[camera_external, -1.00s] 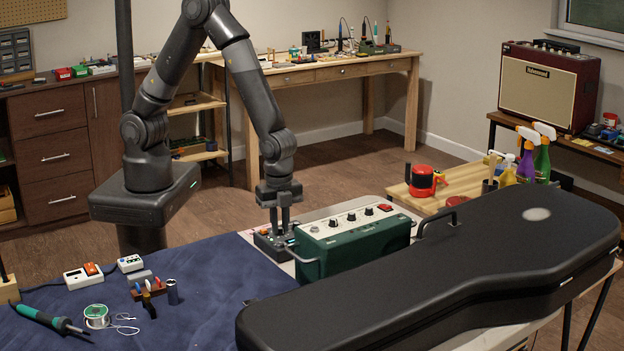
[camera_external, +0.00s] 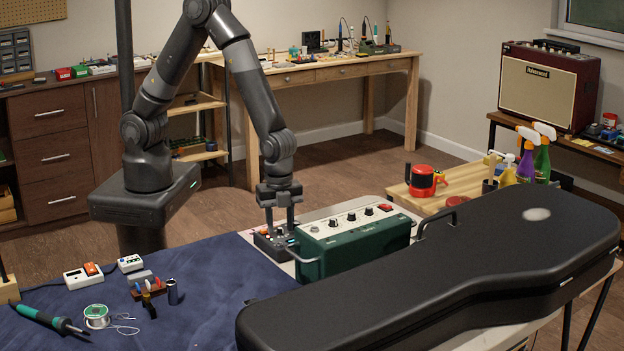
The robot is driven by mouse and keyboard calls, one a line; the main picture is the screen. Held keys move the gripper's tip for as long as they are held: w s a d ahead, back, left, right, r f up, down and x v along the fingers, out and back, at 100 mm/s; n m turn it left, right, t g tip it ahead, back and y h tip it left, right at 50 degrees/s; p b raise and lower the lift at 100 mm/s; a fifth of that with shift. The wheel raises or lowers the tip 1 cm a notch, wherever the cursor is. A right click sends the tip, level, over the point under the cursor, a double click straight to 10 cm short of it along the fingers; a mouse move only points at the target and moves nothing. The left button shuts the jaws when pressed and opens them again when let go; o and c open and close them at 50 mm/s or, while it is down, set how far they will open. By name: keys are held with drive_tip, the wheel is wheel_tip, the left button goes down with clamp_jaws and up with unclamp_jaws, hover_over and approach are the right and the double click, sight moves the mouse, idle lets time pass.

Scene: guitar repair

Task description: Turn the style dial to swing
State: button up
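A small dark box with a light control panel (camera_external: 264,243) sits on the table's pale part, at the left end of the green unit. My gripper (camera_external: 281,232) points straight down over this box. Its two fingers stand apart with a visible gap between them, so it is open. The fingertips are at or just above the box's top; I cannot tell whether they touch it. The style dial and its markings are too small and too hidden by the fingers to make out, so its setting cannot be read.
The green unit (camera_external: 352,246) with black knobs and metal handles stands close at the gripper's right. A black guitar case (camera_external: 450,262) fills the front right. A blue cloth (camera_external: 205,285) with small tools covers the left.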

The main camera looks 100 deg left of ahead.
sight(280, 228)
wheel_tip(280, 228, up, 11)
idle(0.7)
drive_tip(key=shift+f, duration=0.1)
